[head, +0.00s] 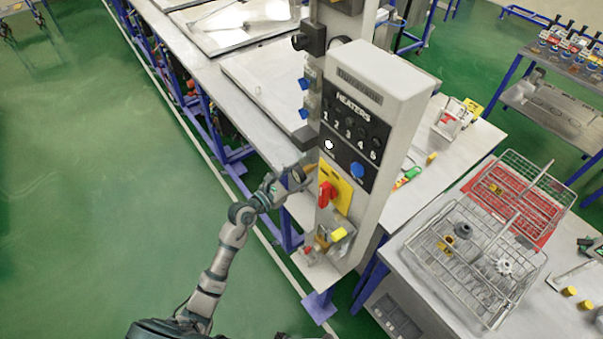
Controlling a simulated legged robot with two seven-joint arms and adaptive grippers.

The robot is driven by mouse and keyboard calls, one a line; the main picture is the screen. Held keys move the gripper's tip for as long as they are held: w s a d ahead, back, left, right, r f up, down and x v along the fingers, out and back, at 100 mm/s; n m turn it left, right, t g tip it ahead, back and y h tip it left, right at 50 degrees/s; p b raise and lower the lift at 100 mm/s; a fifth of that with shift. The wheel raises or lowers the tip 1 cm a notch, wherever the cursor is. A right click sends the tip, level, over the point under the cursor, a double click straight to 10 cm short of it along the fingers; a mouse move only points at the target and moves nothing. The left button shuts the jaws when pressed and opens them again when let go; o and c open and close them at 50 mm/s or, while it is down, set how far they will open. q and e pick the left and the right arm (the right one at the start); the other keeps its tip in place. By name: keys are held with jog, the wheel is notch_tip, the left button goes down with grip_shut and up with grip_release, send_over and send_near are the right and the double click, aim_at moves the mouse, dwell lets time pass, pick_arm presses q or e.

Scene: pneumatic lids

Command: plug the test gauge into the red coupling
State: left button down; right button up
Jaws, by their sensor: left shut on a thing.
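My left gripper (292,182) is at the left side of the post that carries the heater control box, below a dark block. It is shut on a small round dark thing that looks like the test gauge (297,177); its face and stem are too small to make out. A small red part (308,251), perhaps the red coupling, sits low on the post, below the gripper and apart from it. Blue fittings (304,84) are higher on the post. My right gripper is not in view.
The heater box (395,85) with a red rotary switch (326,193) on a yellow plate stands just right of the gripper. Long metal benches (185,50) run behind. Wire baskets (480,262) stand on a table at right.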

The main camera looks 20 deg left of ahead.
pick_arm(q)
jog(key=shift+a, duration=0.15)
jog(key=shift+w+d, duration=0.15)
jog(key=shift+d, duration=0.7)
jog(key=shift+w+d, duration=0.15)
jog(key=shift+w, duration=0.05)
jog(key=shift+w+a, duration=0.15)
jog(key=shift+a, duration=0.15)
jog(key=shift+p, duration=0.3)
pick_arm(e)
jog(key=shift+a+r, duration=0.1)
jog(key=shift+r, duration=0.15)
pick_arm(q)
jog(key=shift+s, duration=0.2)
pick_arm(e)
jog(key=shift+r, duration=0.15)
